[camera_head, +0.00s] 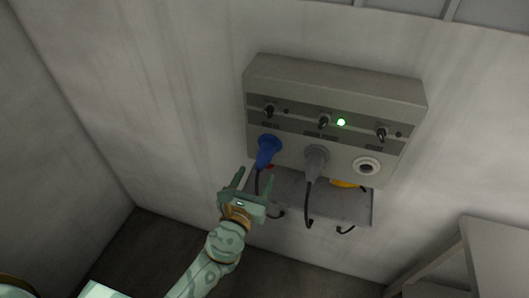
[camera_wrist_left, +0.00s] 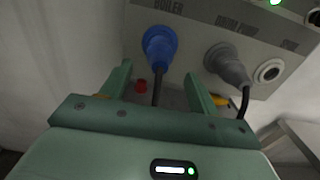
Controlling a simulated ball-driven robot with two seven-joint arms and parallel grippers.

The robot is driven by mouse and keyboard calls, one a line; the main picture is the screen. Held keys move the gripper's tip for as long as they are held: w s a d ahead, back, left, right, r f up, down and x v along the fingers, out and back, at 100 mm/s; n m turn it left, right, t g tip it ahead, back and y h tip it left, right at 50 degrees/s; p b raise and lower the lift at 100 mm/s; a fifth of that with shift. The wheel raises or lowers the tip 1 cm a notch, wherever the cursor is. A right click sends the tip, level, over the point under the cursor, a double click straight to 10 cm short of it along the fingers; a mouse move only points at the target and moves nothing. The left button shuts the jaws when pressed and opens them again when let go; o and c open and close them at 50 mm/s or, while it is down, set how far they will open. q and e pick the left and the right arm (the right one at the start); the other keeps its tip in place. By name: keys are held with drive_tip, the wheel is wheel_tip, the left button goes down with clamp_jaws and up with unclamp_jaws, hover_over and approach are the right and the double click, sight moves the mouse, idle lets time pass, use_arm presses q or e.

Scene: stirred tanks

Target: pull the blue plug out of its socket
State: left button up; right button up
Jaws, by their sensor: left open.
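The blue plug (camera_head: 267,151) sits in the left socket of a grey wall box (camera_head: 335,82), with its dark cable hanging down. In the left wrist view the blue plug (camera_wrist_left: 159,47) is under the label "BOILER", just beyond my fingertips. My left gripper (camera_head: 254,178) is open and empty, below the plug with its fingers pointing up at it. In the left wrist view the fingers (camera_wrist_left: 158,85) stand on either side of the plug's cable, apart from it. My right gripper is not in view.
A grey plug (camera_head: 316,160) fills the middle socket; the right socket (camera_head: 367,166) is empty. A green light (camera_head: 341,122) glows among several switches. A shelf (camera_head: 345,207) below holds a yellow thing (camera_head: 343,184). A grey bench (camera_head: 490,252) stands lower right.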

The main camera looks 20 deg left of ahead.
sight(258, 169)
use_arm(q)
drive_tip(key=shift+w, duration=0.15)
drive_tip(key=shift+w+d, duration=0.15)
drive_tip(key=shift+w, duration=4.25)
drive_tip(key=c, duration=1.3)
drive_tip(key=shift+s+f, duration=0.1)
drive_tip(key=shift+s, duration=0.05)
drive_tip(key=shift+s, duration=2.85)
